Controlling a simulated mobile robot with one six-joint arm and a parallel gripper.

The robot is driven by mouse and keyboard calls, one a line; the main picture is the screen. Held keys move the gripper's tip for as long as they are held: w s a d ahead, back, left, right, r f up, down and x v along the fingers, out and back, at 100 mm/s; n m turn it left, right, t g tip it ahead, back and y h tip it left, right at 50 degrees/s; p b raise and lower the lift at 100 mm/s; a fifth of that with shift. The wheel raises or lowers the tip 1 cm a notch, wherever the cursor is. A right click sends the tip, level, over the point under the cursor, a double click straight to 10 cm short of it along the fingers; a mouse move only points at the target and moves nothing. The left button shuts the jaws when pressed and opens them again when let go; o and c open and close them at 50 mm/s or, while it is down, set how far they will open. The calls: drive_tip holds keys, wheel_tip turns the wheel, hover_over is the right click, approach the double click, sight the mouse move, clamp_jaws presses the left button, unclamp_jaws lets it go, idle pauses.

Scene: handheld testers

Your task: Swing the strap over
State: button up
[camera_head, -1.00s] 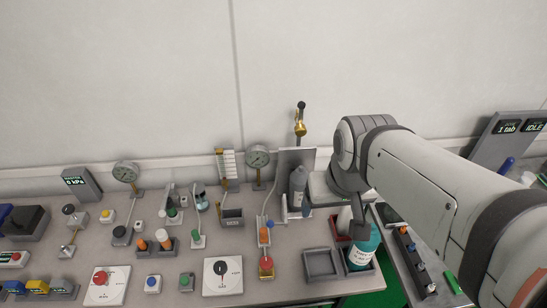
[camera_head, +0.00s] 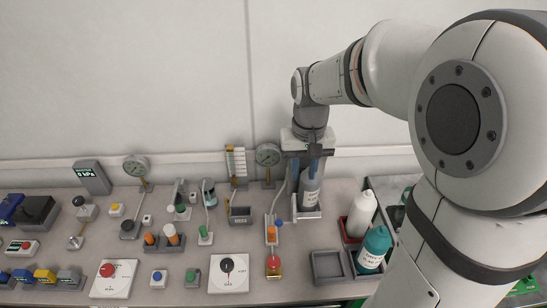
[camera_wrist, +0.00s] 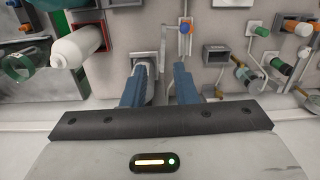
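My gripper (camera_head: 304,172) points down at the upright stand at the back of the bench. Its two blue fingers are apart, with nothing visibly held between them; they also show apart in the wrist view (camera_wrist: 161,70). A grey bottle with a pale label (camera_head: 310,192) stands in the stand (camera_head: 307,214), just below and partly behind the fingers. In the wrist view the left finger covers part of this stand (camera_wrist: 153,56). I cannot pick out the strap clearly; the gripper hides the upper part of the stand. Contact between fingers and bottle cannot be told.
Right of the stand are a white bottle (camera_head: 361,212) in a red bin and a teal bottle (camera_head: 374,248). An empty grey tray (camera_head: 328,266) lies in front. Gauges (camera_head: 268,156) line the back.

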drive_tip(key=w+a+f, duration=0.2)
drive_tip(key=f, duration=0.1)
drive_tip(key=w+a+f+g, duration=0.1)
drive_tip(key=w+a+f, duration=0.1)
drive_tip(key=w+f, duration=0.1)
drive_tip(key=w+a+f+g, duration=0.1)
drive_tip(key=w+a+f, duration=0.1)
drive_tip(key=w+f, duration=0.1)
drive_tip(key=shift+w+f+b, duration=0.2)
drive_tip(key=shift+f+b, duration=0.15)
drive_tip(key=shift+b, duration=0.05)
clamp_jaws()
drive_tip(key=s+f+p, duration=0.2)
drive_tip(key=s+f, duration=0.4)
drive_tip(key=f, duration=0.2)
drive_tip(key=shift+d+f, duration=0.2)
drive_tip(key=shift+s, duration=0.15)
drive_tip(key=shift+d+n, duration=0.1)
drive_tip(key=shift+n, duration=0.2)
drive_tip(key=shift+s+d+n+h, duration=0.1)
drive_tip(key=shift+d+n+h, duration=0.05)
drive_tip(key=shift+n+h, duration=0.15)
